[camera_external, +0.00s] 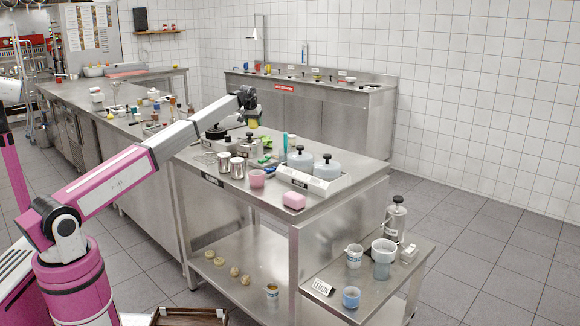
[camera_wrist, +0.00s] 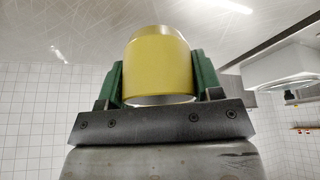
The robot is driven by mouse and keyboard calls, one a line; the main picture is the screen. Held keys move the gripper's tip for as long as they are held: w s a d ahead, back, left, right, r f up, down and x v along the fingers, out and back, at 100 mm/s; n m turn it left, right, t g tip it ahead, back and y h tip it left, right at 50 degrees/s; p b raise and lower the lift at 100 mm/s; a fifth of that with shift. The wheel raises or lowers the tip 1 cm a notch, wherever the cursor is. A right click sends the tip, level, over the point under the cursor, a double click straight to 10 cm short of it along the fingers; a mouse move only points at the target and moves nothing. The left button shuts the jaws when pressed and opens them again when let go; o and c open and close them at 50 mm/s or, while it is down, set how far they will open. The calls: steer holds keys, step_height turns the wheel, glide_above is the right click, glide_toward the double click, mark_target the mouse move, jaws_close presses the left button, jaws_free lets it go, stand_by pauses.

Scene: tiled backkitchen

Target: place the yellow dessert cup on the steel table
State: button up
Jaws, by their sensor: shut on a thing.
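The yellow dessert cup (camera_wrist: 158,72) is between the two green fingers of my gripper (camera_wrist: 160,80) in the wrist view, with a finger touching each side. The gripper is shut on it. In the outside view the cup (camera_external: 253,122) shows small and partly hidden under my gripper (camera_external: 250,113). The arm reaches over the far part of a steel table (camera_external: 352,163) and holds the cup above its surface. I cannot tell the exact height of the cup over the table.
The table carries a pink cup (camera_external: 257,178), a pink block (camera_external: 294,200), metal cans (camera_external: 237,167) and lidded pots (camera_external: 327,167). Its right far part looks clear. A lower side shelf holds a pump bottle (camera_external: 394,221) and cups. Another steel counter (camera_external: 77,95) stands at the left.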

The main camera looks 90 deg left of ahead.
steer(key=w, duration=0.1)
steer(key=w+f, duration=0.1)
steer(key=shift+w+f, duration=0.3)
steer(key=shift+w, duration=0.1)
steer(key=shift+f, duration=2.05)
steer(key=shift+f, duration=0.1)
steer(key=o, duration=1)
steer(key=shift+c, duration=0.2)
steer(key=v, duration=1.2)
